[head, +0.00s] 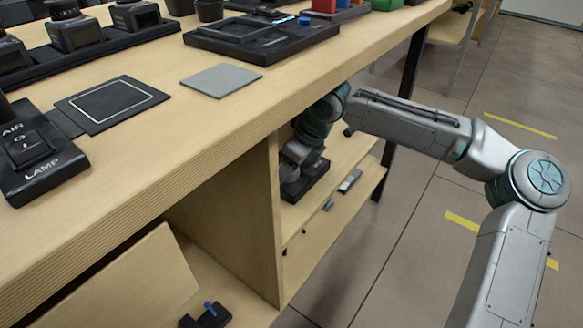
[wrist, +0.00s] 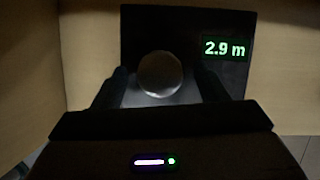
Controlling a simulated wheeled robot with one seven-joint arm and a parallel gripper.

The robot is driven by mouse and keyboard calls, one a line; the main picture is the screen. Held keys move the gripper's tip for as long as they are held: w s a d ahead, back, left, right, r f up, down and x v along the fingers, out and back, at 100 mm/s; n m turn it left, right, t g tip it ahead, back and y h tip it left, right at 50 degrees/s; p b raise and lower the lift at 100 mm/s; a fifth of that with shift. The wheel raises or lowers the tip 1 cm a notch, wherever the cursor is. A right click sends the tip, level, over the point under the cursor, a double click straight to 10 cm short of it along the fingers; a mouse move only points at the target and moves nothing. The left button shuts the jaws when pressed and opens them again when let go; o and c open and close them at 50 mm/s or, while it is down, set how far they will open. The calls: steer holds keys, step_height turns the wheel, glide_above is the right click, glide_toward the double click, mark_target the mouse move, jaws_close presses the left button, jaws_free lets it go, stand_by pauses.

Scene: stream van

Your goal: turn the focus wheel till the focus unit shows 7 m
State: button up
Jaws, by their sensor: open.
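The focus unit (wrist: 185,25) is a black panel filling the middle of the wrist view. Its green display (wrist: 225,48) reads 2.9 m. The focus wheel (wrist: 160,73) is a round, greyish knob left of the display. My gripper (wrist: 162,80) is open, with one dark finger on each side of the wheel; whether either touches it I cannot tell. In the head view the dark base of the unit (head: 307,186) shows on the shelf under the bench, mostly hidden by my wrist. My fingers are hidden there.
The wooden shelf (head: 335,205) encloses the unit, with a side panel (head: 232,220) to the left and the bench top (head: 200,130) above. Small grey items (head: 350,181) lie on the shelf to the right. The floor (head: 405,235) at right is open.

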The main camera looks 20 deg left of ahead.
steer(key=c, duration=1)
steer(key=p, duration=0.3)
steer(key=shift+s+r+m, duration=0.1)
steer(key=shift+r+m, duration=0.3)
steer(key=shift+m+t+p, duration=0.3)
steer(key=shift+m+p, duration=0.2)
steer(key=shift+p, duration=0.75)
steer(key=shift+f+m, duration=0.4)
steer(key=shift+m, duration=0.2)
steer(key=o, duration=1)
steer(key=shift+r+p, duration=0.15)
steer(key=shift+p, duration=0.2)
